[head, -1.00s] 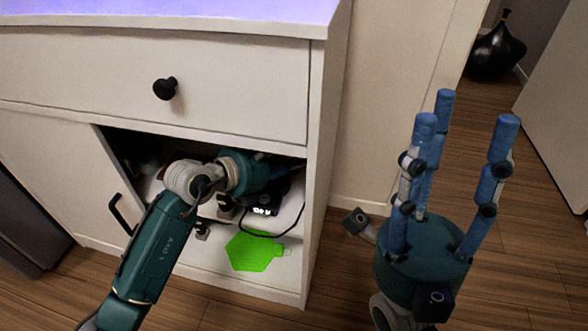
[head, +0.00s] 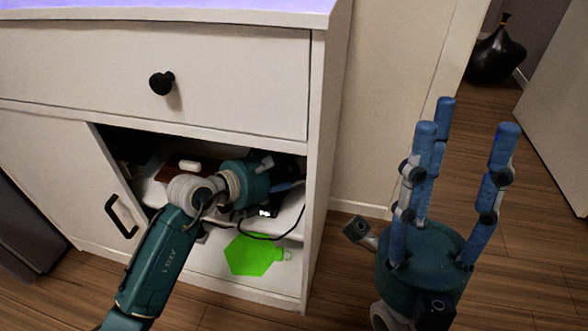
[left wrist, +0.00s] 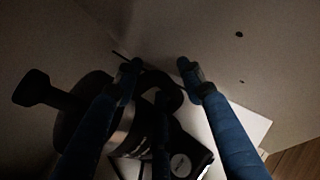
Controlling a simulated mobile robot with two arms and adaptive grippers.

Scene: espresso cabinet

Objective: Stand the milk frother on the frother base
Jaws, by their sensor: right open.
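My left arm reaches into the open cabinet in the head view, where its gripper's fingers are mostly hidden. In the left wrist view, the fingers of my left gripper (left wrist: 158,67) are spread on either side of a black loop handle (left wrist: 170,88). A dark, rounded body with a metallic band (left wrist: 125,128), probably the milk frother, is partly behind the left finger, with a black knob to its left. Contact is unclear. A black unit with a round pale mark (left wrist: 180,163), possibly the frother base, is below. My right gripper (head: 455,125) is open and empty, pointing up outside.
The cabinet's right side panel (head: 316,200) and the drawer above frame the opening. A black cable hangs over the shelf edge. A bright green hexagon (head: 250,256) lies on the lower level. A white object (head: 189,165) is further back on the shelf.

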